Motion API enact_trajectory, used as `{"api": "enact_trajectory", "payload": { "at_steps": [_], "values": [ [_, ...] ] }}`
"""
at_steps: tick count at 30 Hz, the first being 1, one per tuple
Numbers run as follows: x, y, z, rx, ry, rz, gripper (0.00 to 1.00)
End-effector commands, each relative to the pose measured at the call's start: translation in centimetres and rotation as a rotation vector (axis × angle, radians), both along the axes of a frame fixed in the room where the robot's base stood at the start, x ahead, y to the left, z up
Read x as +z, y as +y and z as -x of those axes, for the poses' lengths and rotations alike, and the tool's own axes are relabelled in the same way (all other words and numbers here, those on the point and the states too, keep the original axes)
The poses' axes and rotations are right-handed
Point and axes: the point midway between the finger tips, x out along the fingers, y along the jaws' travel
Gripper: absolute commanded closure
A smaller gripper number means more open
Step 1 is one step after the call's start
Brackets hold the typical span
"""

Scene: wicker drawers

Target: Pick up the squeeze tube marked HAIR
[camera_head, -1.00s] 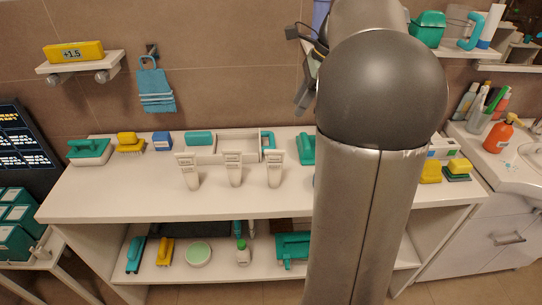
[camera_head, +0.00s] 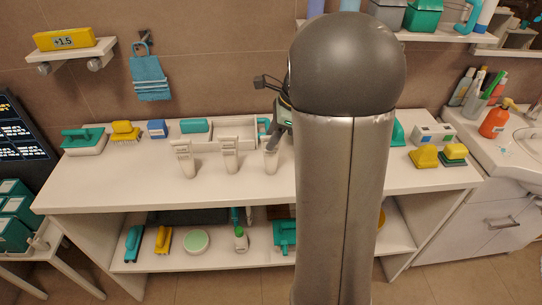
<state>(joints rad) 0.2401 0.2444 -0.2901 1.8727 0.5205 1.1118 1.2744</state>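Three pale squeeze tubes stand on the white counter (camera_head: 110,180): a left tube (camera_head: 184,158), a middle tube (camera_head: 229,155) and a right tube (camera_head: 271,157). Their printing is too small to read, so I cannot tell which is marked HAIR. My gripper (camera_head: 275,138) is partly hidden behind my arm. Its dark finger part shows just above and behind the right tube in the picture. I cannot see whether it touches that tube, and I cannot see the finger gap. Nothing visible is held.
A white divided tray (camera_head: 233,124) lies behind the tubes. A teal-handled brush (camera_head: 84,140), a yellow brush (camera_head: 126,131) and a blue box (camera_head: 157,129) stand to the left. Yellow sponges (camera_head: 424,156) lie right of my arm. The counter's front left is clear.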

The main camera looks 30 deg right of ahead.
Motion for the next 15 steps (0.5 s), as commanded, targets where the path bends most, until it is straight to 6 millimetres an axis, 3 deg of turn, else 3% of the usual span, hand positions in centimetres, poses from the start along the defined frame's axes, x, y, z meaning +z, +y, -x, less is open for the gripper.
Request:
{"api": "enact_trajectory", "payload": {
  "at_steps": [3, 11, 15],
  "values": [
    [-1.07, 0.39, -0.18, 0.0, 0.001, 0.0, 0.62],
    [-1.25, 0.45, -0.23, 0.0, 0.0, 0.001, 0.62],
    [-1.24, 0.44, -0.23, 0.0, 0.0, 0.001, 1.0]
  ]
}}
